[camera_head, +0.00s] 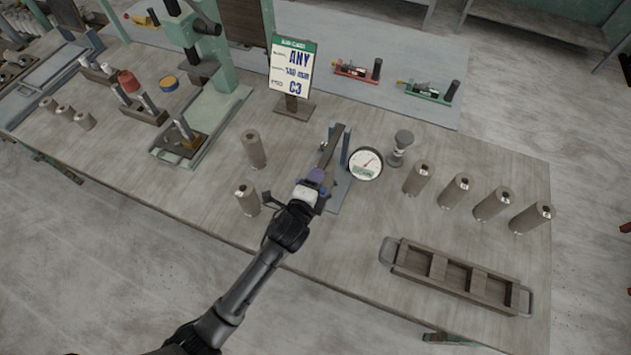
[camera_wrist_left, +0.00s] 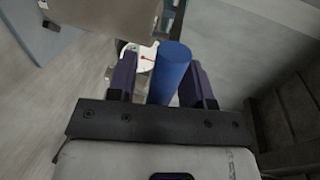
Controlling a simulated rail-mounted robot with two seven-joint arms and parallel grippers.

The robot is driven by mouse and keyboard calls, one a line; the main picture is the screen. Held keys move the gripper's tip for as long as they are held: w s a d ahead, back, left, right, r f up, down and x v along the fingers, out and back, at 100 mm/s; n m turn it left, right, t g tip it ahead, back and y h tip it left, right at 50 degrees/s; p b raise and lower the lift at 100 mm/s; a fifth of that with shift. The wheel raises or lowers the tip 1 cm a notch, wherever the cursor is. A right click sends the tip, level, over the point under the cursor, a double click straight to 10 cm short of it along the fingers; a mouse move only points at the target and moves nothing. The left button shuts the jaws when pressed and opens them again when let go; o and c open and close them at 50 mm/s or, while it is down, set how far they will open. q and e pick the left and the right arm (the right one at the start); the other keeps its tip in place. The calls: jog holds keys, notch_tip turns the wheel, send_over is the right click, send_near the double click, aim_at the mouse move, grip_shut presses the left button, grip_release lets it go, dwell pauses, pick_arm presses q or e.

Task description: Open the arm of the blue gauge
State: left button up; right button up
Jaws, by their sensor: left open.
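The blue gauge has a round white dial (camera_head: 366,163) with a red needle and a blue-grey upright (camera_head: 345,145) beside it, standing near the middle of the bench. My left gripper (camera_head: 318,178) is at the gauge's left side and hides part of it. In the left wrist view a blue cylinder (camera_wrist_left: 171,68) stands between the two open purple fingers (camera_wrist_left: 160,85), nearer the right finger; I cannot tell whether it touches. The dial also shows in the left wrist view (camera_wrist_left: 148,57), partly behind the cylinder. My right gripper is out of view.
Several metal cylinders (camera_head: 455,190) stand to the right, and two (camera_head: 254,150) stand left of my gripper. A compartmented wooden tray (camera_head: 390,251) lies at front right. A sign (camera_head: 292,68) and a green press (camera_head: 230,100) stand behind and left.

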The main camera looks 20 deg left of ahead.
pick_arm(q)
jog(key=shift+f, duration=0.1)
grip_shut()
dwell(0.4)
